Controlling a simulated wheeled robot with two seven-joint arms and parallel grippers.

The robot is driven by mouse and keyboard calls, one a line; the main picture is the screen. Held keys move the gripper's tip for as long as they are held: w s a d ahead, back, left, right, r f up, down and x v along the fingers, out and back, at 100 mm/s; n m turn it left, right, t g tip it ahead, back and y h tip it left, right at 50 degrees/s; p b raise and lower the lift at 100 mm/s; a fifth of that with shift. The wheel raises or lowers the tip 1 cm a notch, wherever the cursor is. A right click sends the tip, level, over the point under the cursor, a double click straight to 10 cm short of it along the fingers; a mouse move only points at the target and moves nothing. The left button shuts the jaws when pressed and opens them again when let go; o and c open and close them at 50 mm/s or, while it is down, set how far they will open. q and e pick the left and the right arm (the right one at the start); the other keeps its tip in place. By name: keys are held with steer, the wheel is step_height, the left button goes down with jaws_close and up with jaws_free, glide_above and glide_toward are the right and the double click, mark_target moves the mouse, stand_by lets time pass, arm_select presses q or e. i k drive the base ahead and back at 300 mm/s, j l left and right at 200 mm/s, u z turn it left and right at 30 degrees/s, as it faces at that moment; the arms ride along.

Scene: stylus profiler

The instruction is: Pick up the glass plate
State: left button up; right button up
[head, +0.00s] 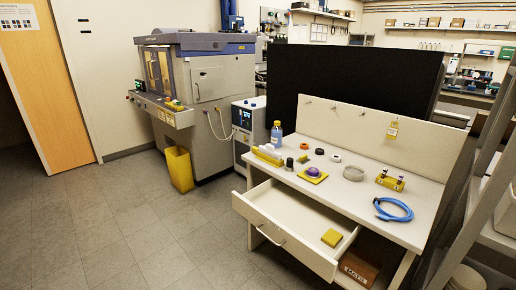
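I cannot pick out the glass plate with certainty in the head view. A round, greyish, flat thing (353,173) lies on the white workbench (338,192), right of its middle. It is too small to tell whether it is glass. A purple ring-shaped thing on a yellow square (312,175) lies to its left. Another small yellow square (331,238) lies in the bench's open drawer (288,217). Neither of my grippers is in view.
A blue-capped bottle (276,134), yellow blocks (267,155) and a blue hose coil (393,209) are on the bench. The open drawer sticks out in front. A grey machine (205,88) and a yellow bin (179,169) stand left. The floor (140,225) at front left is clear.

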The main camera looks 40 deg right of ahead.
mark_target(302, 160)
steer(key=i+z, duration=0.2)
steer(key=i, duration=0.35)
steer(key=i+z, duration=0.2)
steer(key=i, duration=0.3)
steer(key=i+j+z, duration=0.25)
steer(key=i, duration=0.3)
steer(key=i+z, duration=0.4)
steer(key=i+j+z, duration=0.1)
steer(key=i+z, duration=0.3)
steer(key=i+j+z, duration=0.2)
steer(key=z, duration=0.2)
steer(key=i+j+z, duration=0.35)
